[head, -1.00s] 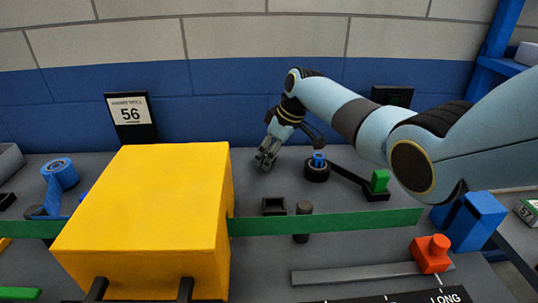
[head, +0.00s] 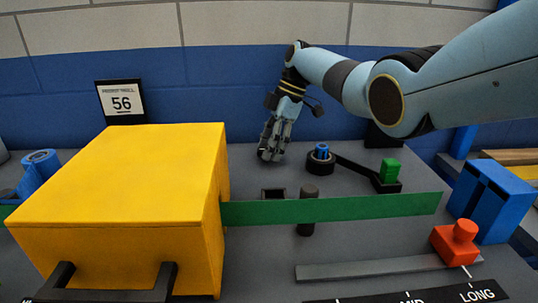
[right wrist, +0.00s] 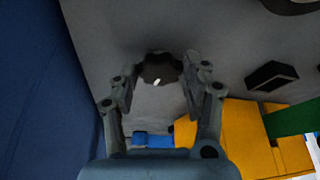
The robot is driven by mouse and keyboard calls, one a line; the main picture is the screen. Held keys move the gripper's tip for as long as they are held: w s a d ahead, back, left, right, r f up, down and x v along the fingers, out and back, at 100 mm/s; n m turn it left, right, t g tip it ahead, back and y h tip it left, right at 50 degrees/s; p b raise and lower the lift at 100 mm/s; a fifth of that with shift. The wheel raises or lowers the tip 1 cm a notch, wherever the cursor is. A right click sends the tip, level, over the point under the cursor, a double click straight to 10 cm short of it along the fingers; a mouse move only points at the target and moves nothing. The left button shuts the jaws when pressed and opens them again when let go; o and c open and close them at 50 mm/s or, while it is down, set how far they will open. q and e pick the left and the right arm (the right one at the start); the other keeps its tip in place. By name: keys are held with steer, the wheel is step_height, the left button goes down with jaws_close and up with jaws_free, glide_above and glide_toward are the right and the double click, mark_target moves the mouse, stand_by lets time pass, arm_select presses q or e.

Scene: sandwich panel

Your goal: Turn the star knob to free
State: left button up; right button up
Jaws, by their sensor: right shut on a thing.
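The dark star knob (right wrist: 158,68) shows in the right wrist view, with a lobed rim and a small white mark on its face. It sits between the fingertips of my right gripper (right wrist: 160,82), which is shut on it. In the head view my right gripper (head: 271,150) reaches down to the grey panel near the blue wall, right of the yellow box. There the fingers hide most of the knob. My left gripper is not in view.
A yellow box (head: 120,180) with dark handles stands left of the gripper. A green strip (head: 390,207) crosses the panel in front. A black lever with a green end (head: 390,169), an orange slider knob (head: 456,241) and a blue block (head: 490,200) lie right.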

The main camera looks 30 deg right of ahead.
steer(key=shift+n+b, duration=0.5)
steer(key=o, duration=1.2)
steer(key=shift+c, duration=0.2)
steer(key=shift+r, duration=0.1)
steer(key=v, duration=1.1)
steer(key=shift+w+d+r, duration=0.15)
steer(key=shift+w+r, duration=0.1)
steer(key=shift+r, duration=0.15)
